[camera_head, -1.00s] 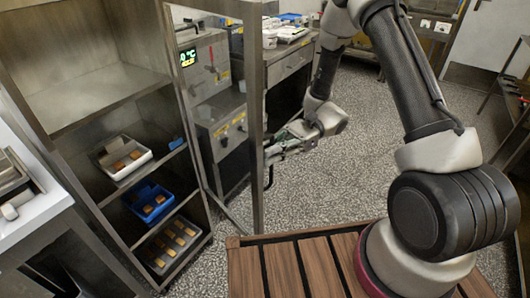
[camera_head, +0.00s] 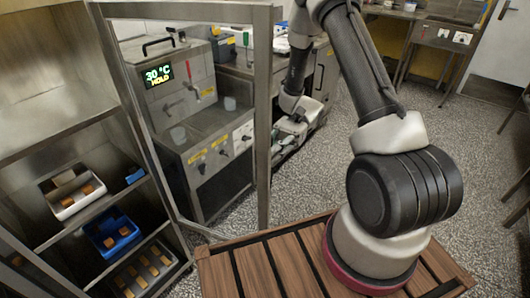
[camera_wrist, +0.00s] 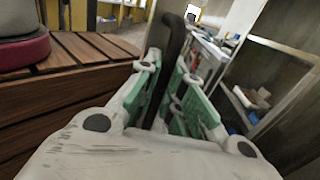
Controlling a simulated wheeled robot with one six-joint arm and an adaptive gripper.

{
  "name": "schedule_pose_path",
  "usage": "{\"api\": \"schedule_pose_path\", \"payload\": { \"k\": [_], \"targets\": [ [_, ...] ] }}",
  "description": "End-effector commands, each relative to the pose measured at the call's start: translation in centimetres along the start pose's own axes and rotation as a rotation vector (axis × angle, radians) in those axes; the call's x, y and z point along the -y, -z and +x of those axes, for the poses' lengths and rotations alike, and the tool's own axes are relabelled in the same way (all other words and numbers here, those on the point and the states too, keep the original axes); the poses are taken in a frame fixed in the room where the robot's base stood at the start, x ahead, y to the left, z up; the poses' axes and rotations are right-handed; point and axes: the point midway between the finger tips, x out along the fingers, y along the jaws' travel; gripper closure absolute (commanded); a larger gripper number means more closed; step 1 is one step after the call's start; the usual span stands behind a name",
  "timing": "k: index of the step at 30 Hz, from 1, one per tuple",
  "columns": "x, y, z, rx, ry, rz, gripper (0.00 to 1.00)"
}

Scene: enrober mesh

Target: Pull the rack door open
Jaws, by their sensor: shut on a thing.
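The rack door (camera_head: 263,120) is a grey metal frame, and I look through its open middle. It stands swung out from the rack (camera_head: 66,131), whose shelves are exposed at left in the head view. My gripper (camera_head: 289,133) is just right of the door's free post in that view, its fingertips partly hidden. In the wrist view my gripper (camera_wrist: 167,88) has its green-padded fingers on both sides of a dark upright handle (camera_wrist: 174,45), shut on it. The handle itself is hard to see in the head view.
The rack holds a white tray (camera_head: 55,211), a blue tray (camera_head: 96,243) and a dark tray (camera_head: 126,286) with brown pieces. A machine with a 30 °C display (camera_head: 158,75) stands behind the door. The slatted wooden deck (camera_head: 232,275) is below.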

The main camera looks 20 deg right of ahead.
Motion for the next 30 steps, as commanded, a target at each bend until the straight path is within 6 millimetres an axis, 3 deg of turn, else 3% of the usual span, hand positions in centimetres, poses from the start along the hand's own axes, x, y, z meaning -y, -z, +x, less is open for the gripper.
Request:
{"api": "schedule_pose_path", "payload": {
  "k": [11, 12, 13, 23, 26, 30],
  "targets": [
    [-0.3, 0.1, -0.1, 0.001, -0.008, 0.006, 1.00],
    [-0.3, 0.1, -0.1, 0.001, -0.008, 0.006, 0.85],
    [-0.3, 0.1, -0.1, 0.001, -0.007, 0.006, 0.81],
    [-0.1, 0.0, -0.2, -0.001, -0.004, 0.002, 0.81],
    [-0.1, 0.1, -1.2, -0.002, -0.003, 0.001, 0.81],
    [-0.1, 0.1, -4.0, -0.003, -0.001, 0.000, 0.81]
  ]
}}
